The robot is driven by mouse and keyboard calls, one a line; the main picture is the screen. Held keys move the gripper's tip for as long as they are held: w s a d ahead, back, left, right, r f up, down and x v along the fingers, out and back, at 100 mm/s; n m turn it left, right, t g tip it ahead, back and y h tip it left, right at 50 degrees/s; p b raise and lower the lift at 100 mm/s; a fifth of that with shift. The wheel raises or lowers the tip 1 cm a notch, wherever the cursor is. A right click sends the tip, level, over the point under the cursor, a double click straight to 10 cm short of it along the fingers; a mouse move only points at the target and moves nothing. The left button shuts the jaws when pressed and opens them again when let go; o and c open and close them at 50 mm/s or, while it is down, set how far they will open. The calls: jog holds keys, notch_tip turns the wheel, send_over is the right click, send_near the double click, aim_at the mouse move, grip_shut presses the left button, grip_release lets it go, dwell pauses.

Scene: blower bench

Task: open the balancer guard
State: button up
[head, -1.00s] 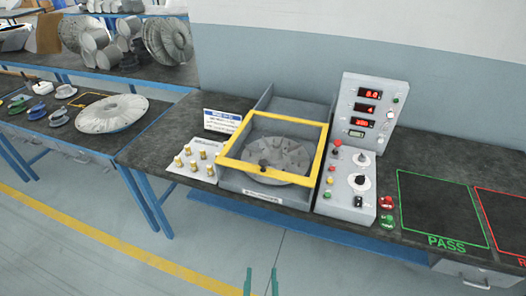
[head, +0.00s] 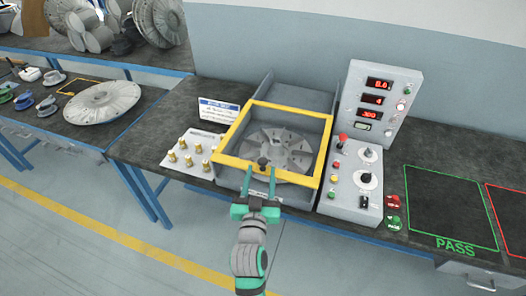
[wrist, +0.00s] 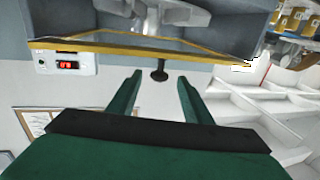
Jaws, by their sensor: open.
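The balancer guard is a yellow frame (head: 324,150) lying down over the grey balancer housing, with a finned rotor (head: 278,150) beneath it. A dark knob (head: 262,163) sits at the middle of its front bar. My gripper (head: 260,174) is open and empty, just in front of that bar, its fingertips pointing at the knob. In the wrist view, the knob (wrist: 159,74) appears between the two fingertips (wrist: 159,84), with gaps on both sides. The guard's yellow edge (wrist: 95,46) runs across above it. How deep the knob lies between the fingers is unclear.
A control panel (head: 352,195) with red displays stands right of the balancer. A plate with several brass weights (head: 188,152) and a small sign (head: 218,113) are at the left. A green PASS area (head: 448,205) is empty at the right.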

aim_at(263, 158)
jog(key=w, duration=0.6)
jog(key=w+d, duration=0.1)
jog(key=w, duration=0.2)
